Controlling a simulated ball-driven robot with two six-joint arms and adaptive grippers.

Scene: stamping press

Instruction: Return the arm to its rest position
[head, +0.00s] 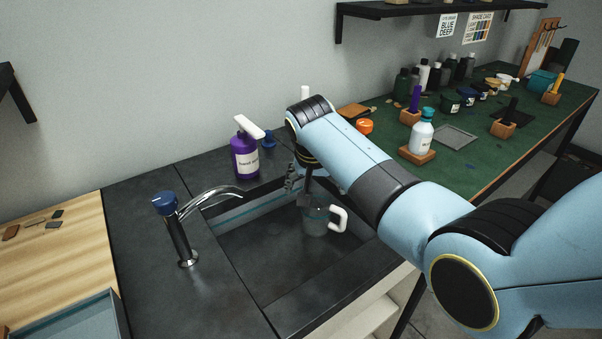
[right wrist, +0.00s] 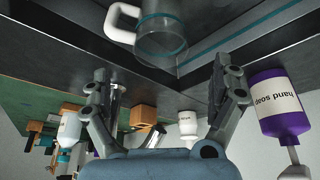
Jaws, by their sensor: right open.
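My right arm reaches in from the right in the head view, and its gripper (head: 300,187) points down over the sink basin (head: 262,258). The gripper also shows in the right wrist view (right wrist: 160,82), with its two fingers spread wide and nothing between them. A clear glass mug with a white handle (head: 315,219) is in the basin close to the gripper; in the head view the gripper partly overlaps it. In the right wrist view the mug (right wrist: 162,42) lies beyond the fingertips, apart from them. My left gripper is not in view.
A purple hand soap bottle (head: 244,158) stands behind the sink, near the gripper. A chrome tap (head: 180,232) stands left of the basin. The green-topped bench (head: 480,165) at right carries bottles and wooden blocks. A black shelf (head: 400,10) hangs above it.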

